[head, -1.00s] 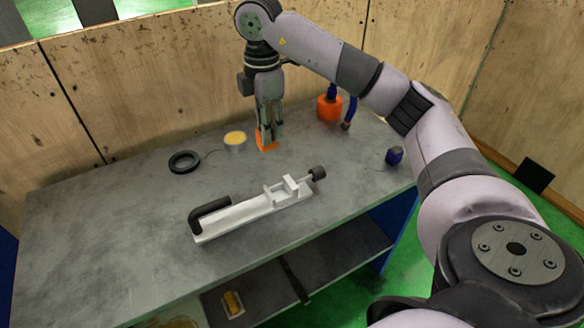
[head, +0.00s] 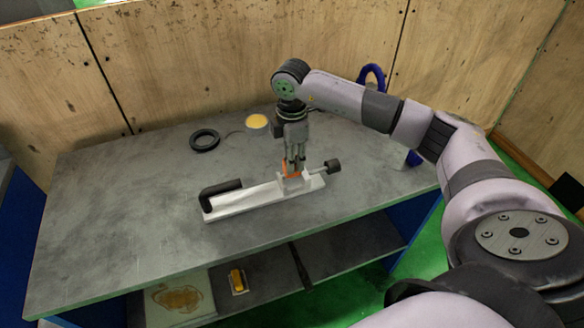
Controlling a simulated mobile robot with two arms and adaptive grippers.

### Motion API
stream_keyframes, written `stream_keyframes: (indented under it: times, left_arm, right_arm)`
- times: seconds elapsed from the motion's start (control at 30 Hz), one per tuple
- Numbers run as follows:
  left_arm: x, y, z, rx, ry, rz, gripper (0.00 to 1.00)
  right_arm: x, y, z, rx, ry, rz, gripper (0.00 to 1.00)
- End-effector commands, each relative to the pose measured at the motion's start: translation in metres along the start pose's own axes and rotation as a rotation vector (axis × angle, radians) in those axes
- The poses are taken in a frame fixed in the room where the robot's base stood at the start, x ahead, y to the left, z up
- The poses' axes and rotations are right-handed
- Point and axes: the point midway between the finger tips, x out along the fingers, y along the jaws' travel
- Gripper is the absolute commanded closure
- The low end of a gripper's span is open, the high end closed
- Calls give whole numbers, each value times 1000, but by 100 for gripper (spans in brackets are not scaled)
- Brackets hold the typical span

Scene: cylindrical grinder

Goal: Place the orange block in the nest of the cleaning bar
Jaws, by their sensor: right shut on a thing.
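The cleaning bar (head: 245,201) is a pale bar with a black handle at its left end and a black knob at its right end. It lies on the grey table. Its nest (head: 308,181) is the small raised bracket near the right end. My right gripper (head: 293,170) points down at the nest and is shut on the orange block (head: 288,169). Only small parts of the block show between and beside the fingers. I cannot tell whether the block sits in the nest or just above or behind it. My left gripper is not in view.
A black ring (head: 204,140) and a round container with a yellow top (head: 257,121) stand at the back of the table (head: 120,215). A blue curved thing (head: 374,74) shows behind my right arm. A yellow item (head: 237,280) lies on the lower shelf. The table's left side is clear.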

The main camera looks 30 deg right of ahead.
Motion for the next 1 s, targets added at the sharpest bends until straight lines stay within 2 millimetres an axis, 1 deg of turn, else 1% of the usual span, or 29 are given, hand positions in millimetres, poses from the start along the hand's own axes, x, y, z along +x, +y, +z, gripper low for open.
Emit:
stream_keyframes:
  times: [0.13,0.3,0.4,0.8,0.83,1.0]
  left_arm:
    - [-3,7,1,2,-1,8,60]
    - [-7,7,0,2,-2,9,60]
    - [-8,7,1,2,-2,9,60]
    - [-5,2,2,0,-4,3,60]
    - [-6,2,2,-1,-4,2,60]
    - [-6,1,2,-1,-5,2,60]
  right_arm:
    - [12,0,0,1,0,-2,100]
    - [37,0,0,0,0,-3,100]
    - [47,0,0,-1,1,-1,100]
    - [54,0,0,0,1,0,100]
    - [53,0,0,0,1,1,70]
    - [52,0,0,0,1,0,58]
